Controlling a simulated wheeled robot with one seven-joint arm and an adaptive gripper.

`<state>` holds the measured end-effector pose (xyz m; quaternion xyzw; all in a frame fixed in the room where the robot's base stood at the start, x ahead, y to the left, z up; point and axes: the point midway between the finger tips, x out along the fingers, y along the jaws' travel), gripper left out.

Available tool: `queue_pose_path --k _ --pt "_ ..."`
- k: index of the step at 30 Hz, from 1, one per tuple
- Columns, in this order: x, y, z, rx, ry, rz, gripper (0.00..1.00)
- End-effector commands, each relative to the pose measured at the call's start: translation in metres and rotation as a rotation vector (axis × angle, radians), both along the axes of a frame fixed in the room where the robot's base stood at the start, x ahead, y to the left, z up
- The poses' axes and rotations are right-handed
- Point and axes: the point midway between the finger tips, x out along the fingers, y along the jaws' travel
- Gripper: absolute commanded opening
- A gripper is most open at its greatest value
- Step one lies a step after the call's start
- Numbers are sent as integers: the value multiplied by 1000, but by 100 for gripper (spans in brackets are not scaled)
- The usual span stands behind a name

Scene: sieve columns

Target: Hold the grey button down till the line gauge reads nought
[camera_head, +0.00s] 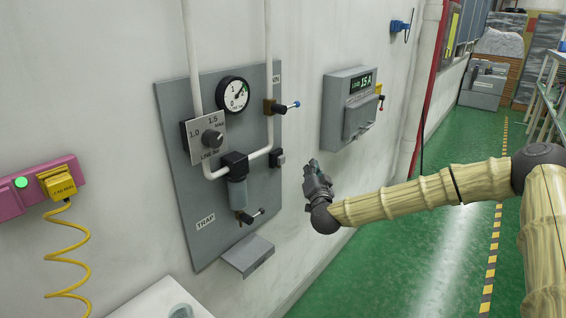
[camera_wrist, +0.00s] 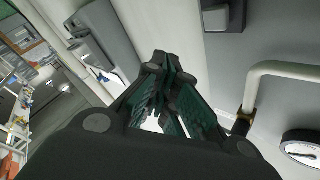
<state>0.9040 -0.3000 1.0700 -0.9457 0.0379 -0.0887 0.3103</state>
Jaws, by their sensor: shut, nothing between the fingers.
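A small grey button unit (camera_head: 278,157) sits at the right edge of the grey wall panel. A grey block, which looks like the same unit, shows at the top of the wrist view (camera_wrist: 222,15). The round white line gauge (camera_head: 233,95) is higher on the panel; its needle appears to point up and right, away from nought, though it is small. The gauge also shows in the wrist view (camera_wrist: 302,147), partly cut off. My gripper (camera_head: 313,166) is right of the button, apart from it. Its fingers (camera_wrist: 166,64) are shut and empty.
A grey box with a green display (camera_head: 349,105) hangs to the right. A small shelf (camera_head: 247,256) projects below.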

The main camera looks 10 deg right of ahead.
Motion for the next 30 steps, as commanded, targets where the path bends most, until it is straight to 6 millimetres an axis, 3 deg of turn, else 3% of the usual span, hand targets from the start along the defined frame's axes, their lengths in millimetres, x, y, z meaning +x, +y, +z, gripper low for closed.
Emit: queue_pose_path --k 18,30 --pt "51 41 -1 0 0 2 0" --pt "58 46 0 1 1 1 0"
